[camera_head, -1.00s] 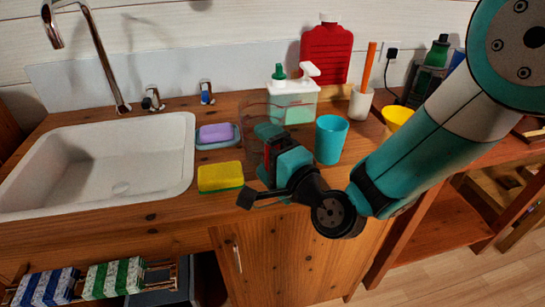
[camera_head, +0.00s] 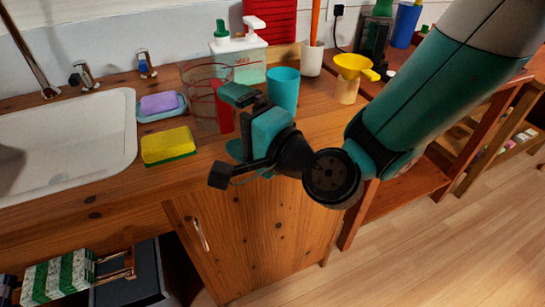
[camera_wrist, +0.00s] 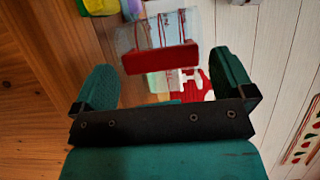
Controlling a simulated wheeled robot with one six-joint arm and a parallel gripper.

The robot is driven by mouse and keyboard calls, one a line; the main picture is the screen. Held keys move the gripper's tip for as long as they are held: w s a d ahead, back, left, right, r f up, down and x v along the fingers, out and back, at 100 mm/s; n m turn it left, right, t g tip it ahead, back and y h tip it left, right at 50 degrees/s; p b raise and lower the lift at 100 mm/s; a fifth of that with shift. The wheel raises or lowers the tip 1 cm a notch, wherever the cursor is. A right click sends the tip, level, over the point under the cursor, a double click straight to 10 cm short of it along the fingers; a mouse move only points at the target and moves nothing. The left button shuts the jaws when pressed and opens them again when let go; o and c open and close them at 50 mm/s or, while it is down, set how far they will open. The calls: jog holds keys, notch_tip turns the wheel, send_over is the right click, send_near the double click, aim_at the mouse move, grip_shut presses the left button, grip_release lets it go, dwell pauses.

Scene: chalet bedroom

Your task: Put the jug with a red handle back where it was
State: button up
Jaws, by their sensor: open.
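The clear jug (camera_head: 199,92) with red markings stands upright on the wooden counter, between the soap dish and the turquoise cup. Its red handle (camera_head: 225,119) faces my gripper. My gripper (camera_head: 238,122) is open and empty, just right of and nearer than the handle. In the wrist view the jug (camera_wrist: 131,38) and its broad red handle (camera_wrist: 160,58) lie ahead, between and beyond the open fingers (camera_wrist: 163,75). The handle looks apart from both fingers. Part of the jug is hidden behind the upper finger in the head view.
A yellow sponge (camera_head: 168,145) and a purple soap (camera_head: 159,103) on a blue dish lie left, by the white sink (camera_head: 60,150). The counter's front edge is below my gripper.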

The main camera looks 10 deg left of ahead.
jog(key=b+v, duration=0.5)
jog(key=v, duration=0.1)
jog(key=shift+s+d, duration=0.25)
jog(key=s+d+f+n+g+h, duration=0.2)
jog(key=s+d+n+g+h, duration=0.3)
jog(key=d, duration=0.5)
jog(key=s+d+f+n+g+h, duration=0.2)
jog(key=s+d+n+g+h, duration=0.3)
jog(key=d+n, duration=0.3)
jog(key=d, duration=0.2)
jog(key=shift+s+d+f+n+h, duration=0.25)
jog(key=shift+s+f+n+h, duration=0.05)
jog(key=shift+f+n+h, duration=0.1)
